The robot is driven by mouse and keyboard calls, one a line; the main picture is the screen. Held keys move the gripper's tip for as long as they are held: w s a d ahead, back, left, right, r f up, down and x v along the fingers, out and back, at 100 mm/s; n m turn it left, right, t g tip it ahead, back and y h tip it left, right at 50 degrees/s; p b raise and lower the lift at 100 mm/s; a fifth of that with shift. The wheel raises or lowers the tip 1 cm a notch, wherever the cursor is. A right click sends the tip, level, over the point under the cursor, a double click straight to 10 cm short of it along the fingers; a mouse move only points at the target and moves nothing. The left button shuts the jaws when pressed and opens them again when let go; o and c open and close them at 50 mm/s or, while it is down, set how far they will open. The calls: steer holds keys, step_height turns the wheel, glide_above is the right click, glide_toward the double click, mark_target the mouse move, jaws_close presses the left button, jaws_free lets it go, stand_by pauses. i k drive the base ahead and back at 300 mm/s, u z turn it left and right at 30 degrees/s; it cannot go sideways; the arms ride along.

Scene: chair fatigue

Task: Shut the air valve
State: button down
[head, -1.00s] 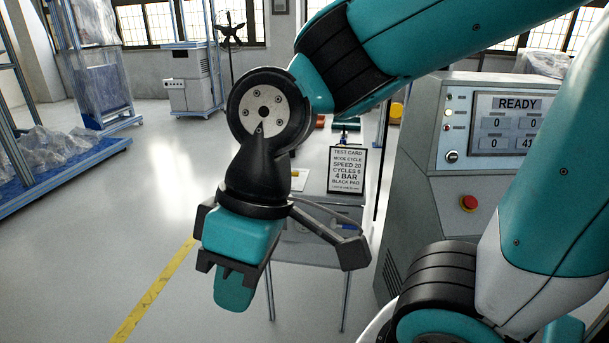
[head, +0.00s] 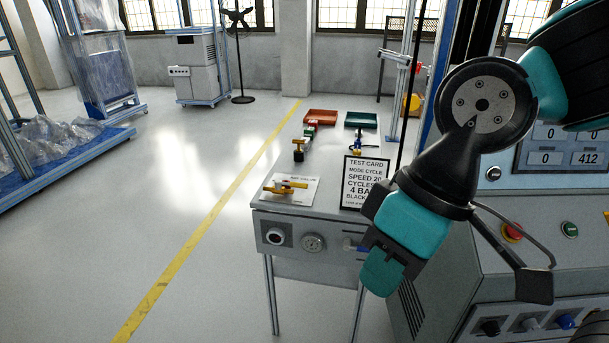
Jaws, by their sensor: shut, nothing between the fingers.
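A small table (head: 262,217) stands in the middle of the head view. My gripper (head: 383,272) is teal and black, points down, and is shut and empty. In the picture it is just right of and below the blue lever; the depth gap is unclear.
On the table are a yellow-handled tool (head: 285,186) on a white sheet, a test card (head: 366,183), a red tray (head: 320,115) and a green tray (head: 361,119). The grey control console (head: 560,195) stands close on the right. The floor left of the table is clear.

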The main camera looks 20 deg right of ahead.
mark_target(293, 184)
steer(key=i, duration=0.85)
steer(key=z, duration=0.55)
steer(key=k, duration=1.35)
steer(key=z, duration=0.3)
steer(key=i, duration=0.3)
steer(key=u, duration=1.2)
steer(key=i, duration=0.9)
steer(key=u, duration=0.4)
